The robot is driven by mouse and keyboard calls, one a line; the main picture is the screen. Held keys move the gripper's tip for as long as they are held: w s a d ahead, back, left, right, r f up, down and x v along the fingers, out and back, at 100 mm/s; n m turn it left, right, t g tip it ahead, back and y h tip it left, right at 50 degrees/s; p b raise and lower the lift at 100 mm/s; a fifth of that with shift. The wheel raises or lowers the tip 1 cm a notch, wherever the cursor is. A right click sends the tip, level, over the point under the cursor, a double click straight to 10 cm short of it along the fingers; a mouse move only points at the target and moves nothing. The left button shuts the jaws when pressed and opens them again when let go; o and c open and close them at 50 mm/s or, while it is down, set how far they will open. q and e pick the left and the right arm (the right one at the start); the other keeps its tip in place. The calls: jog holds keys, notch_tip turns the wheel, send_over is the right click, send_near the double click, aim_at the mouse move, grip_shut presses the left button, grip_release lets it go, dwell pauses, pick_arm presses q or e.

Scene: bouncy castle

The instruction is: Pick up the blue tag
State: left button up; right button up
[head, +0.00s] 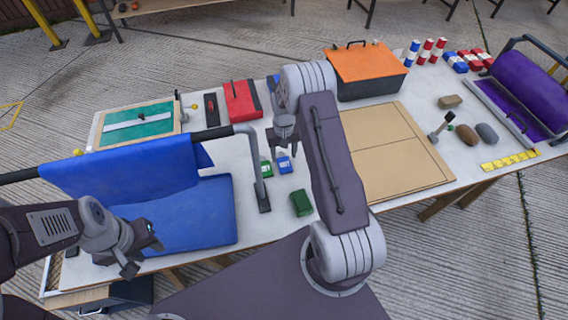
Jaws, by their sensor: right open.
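The blue tag (284,165) lies on the white table top, just right of a similar green tag (265,169). My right gripper (284,151) is open and points down, close above the blue tag. I cannot tell whether its fingertips touch the tag. My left gripper (146,258) is at the lower left, over the front edge of the blue fabric (190,210), far from the tag. Its fingers are too unclear to tell open from shut.
A green block (301,203) lies in front of the tags. A grey bent bar (250,160) stands left of them. A red case (242,100) and an orange-lidded box (366,65) stand behind. A cardboard panel (400,160) lies to the right.

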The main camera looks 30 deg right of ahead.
aim_at(284, 162)
jog(key=f, duration=0.3)
jog(key=shift+s, duration=0.25)
jog(key=shift+w+f, duration=0.15)
jog(key=shift+f, duration=0.4)
jog(key=c, duration=1.1)
jog(key=shift+r, duration=0.1)
